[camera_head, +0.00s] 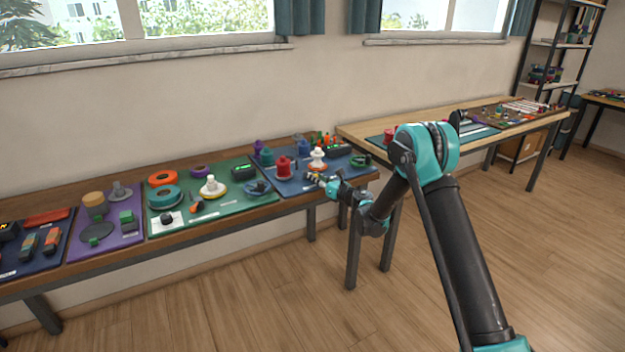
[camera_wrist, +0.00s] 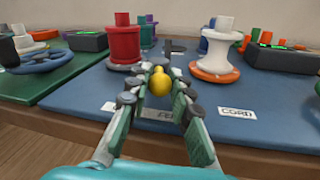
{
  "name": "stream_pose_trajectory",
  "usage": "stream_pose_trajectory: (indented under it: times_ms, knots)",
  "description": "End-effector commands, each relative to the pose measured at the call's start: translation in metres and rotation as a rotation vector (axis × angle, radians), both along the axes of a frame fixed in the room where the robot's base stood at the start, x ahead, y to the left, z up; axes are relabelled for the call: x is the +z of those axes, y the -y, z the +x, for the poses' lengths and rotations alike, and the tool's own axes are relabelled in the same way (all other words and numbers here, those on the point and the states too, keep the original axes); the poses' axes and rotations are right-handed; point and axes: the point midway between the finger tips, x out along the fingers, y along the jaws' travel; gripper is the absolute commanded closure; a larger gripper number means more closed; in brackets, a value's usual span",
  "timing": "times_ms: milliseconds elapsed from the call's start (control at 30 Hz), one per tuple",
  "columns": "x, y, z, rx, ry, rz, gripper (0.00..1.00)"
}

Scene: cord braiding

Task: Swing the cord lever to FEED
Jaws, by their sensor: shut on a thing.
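The cord lever shows in the wrist view as a rounded yellow knob (camera_wrist: 160,82) at the front of the blue mat (camera_wrist: 85,88). My gripper (camera_wrist: 159,78) is shut on this knob, with one finger on each side. The rest of the lever is hidden behind the knob and fingers. A white label partly covered by the fingers seems to start with "FE". A label reading CORD (camera_wrist: 236,111) lies to the right. In the head view my gripper (camera_head: 314,180) is at the front edge of the blue mat; the knob is too small to make out there.
A red spool (camera_wrist: 124,44) stands behind left of my gripper, and a white spool with an orange base (camera_wrist: 216,53) behind right. A dark box with a green display (camera_wrist: 282,58) is farther right. A green mat (camera_wrist: 38,80) with a blue wheel (camera_wrist: 45,62) is left.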

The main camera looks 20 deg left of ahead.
Motion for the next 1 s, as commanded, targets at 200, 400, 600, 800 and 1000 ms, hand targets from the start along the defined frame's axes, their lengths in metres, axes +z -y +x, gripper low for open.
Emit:
stream_pose_trajectory:
  times_ms: [200,400,600,800,1000]
  knots:
    - [0.000,0.004,0.011,0.161,0.000,0.000,1.00]
    - [0.000,0.005,0.015,0.268,0.000,0.000,1.00]
    - [0.000,0.005,0.018,0.325,0.000,0.000,1.00]
    - [0.000,0.004,0.018,0.344,0.000,0.000,1.00]
    - [0.000,0.004,0.018,0.344,0.000,0.000,1.00]
